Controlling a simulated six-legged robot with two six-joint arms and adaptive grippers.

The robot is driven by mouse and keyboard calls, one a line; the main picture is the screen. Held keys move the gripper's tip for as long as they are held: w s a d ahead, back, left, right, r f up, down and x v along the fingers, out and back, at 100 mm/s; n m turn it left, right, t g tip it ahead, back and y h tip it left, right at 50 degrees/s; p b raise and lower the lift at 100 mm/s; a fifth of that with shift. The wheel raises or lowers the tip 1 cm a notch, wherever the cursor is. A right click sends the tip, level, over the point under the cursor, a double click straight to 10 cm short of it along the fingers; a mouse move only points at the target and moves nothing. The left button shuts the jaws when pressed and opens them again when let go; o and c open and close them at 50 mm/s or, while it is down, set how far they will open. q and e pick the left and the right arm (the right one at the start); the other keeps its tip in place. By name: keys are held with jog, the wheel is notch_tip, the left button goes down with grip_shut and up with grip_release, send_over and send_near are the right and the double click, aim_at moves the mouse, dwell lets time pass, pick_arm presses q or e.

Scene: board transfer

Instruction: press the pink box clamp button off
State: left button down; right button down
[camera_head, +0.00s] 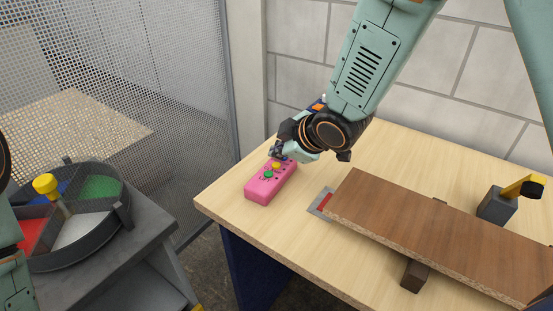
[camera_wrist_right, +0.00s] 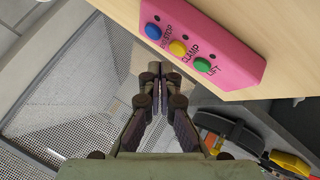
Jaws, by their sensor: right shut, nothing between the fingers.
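The pink box (camera_head: 258,191) lies on the wooden table near its left edge. In the right wrist view the pink box (camera_wrist_right: 225,62) shows a blue button marked STOP (camera_wrist_right: 152,30), a yellow button marked CLAMP (camera_wrist_right: 178,47) and a green button marked LIFT (camera_wrist_right: 202,65). The yellow button (camera_head: 276,166) and green button (camera_head: 268,174) also show in the head view; my right gripper hides the blue one there. My right gripper (camera_head: 276,151) is shut and empty at the far end of the box, close to the yellow button. Contact cannot be told. My left gripper is out of view.
A brown board (camera_head: 420,225) lies across the table to the right of the box. A grey block with a yellow lever (camera_head: 497,205) stands behind it. A round divided tray (camera_head: 118,222) sits on a grey stand (camera_head: 150,250) at left.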

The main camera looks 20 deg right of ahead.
aim_at(279, 167)
notch_tip(279, 167, up, 6)
jog(key=p, duration=0.5)
jog(key=shift+p, duration=0.4)
